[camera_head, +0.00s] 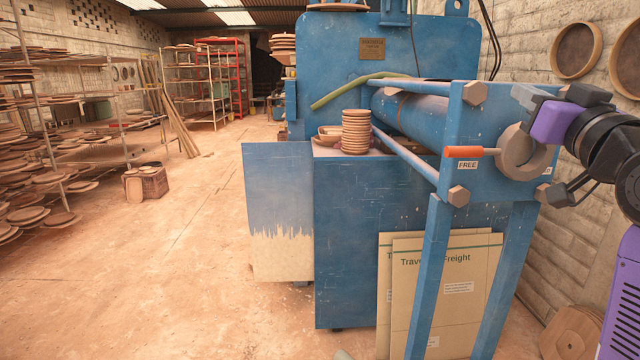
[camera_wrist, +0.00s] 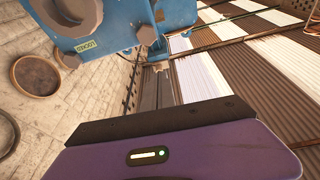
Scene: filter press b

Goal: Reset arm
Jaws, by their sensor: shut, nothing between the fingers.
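My arm comes in from the right edge in the head view, with dark joints and purple covers. My gripper (camera_head: 526,96) is at its end, beside the blue end plate of the press and up and right of the grey round collar (camera_head: 522,152). It looks apart from the orange handle (camera_head: 464,152), which points left from that collar. My gripper is shut and empty; its fingertips are hard to make out. In the wrist view a purple housing with a dark rim fills the bottom, and no fingers are clear.
The blue press (camera_head: 365,215) fills the middle, with a FREE label (camera_head: 467,165) below the handle. Its blue end plate (camera_wrist: 120,25) is close in the wrist view. Cardboard sheets (camera_head: 440,295) lean below.

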